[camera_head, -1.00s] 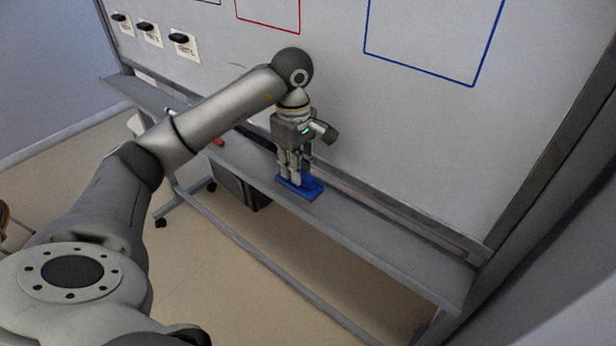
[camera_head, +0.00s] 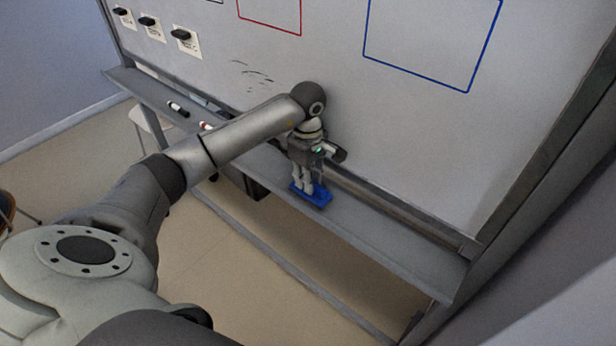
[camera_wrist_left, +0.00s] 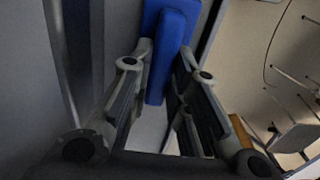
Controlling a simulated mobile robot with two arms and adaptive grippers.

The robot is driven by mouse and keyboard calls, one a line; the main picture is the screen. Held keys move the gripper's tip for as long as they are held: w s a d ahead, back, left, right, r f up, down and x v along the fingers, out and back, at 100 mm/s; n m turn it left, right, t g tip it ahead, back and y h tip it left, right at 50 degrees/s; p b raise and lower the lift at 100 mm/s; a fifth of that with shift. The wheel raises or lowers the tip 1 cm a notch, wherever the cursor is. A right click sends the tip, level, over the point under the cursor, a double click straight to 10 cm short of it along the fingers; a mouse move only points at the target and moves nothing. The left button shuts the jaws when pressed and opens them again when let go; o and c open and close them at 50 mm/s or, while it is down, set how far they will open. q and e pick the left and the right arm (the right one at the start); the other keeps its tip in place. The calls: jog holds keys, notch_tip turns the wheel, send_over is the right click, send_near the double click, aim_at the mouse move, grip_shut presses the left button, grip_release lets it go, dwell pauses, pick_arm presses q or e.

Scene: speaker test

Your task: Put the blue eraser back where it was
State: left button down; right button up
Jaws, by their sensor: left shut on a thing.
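The blue eraser (camera_head: 318,197) is at the whiteboard's tray, below the board face, in the head view. It also shows in the left wrist view (camera_wrist_left: 168,22), with its raised grip between the fingers. My left gripper (camera_head: 308,187) points down from above and is shut on this grip; its fingers also show in the left wrist view (camera_wrist_left: 163,72). I cannot tell whether the eraser rests on the tray or hangs just above it. My right gripper is not in view.
The grey tray (camera_head: 390,245) is bare to the right of the eraser. A black marker (camera_head: 178,109) and a red-ended marker (camera_head: 206,126) lie on it to the left. The whiteboard (camera_head: 400,140) rises behind, with black scribbles (camera_head: 255,75) and coloured outlines.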

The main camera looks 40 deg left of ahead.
pick_arm(q)
jog(key=c, duration=1.4)
grip_release()
jog(key=shift+o, duration=0.2)
jog(key=shift+r, duration=0.2)
notch_tip(320, 180, up, 12)
jog(key=b, duration=0.3)
jog(key=shift+s+f, duration=0.1)
jog(key=shift+f, duration=0.1)
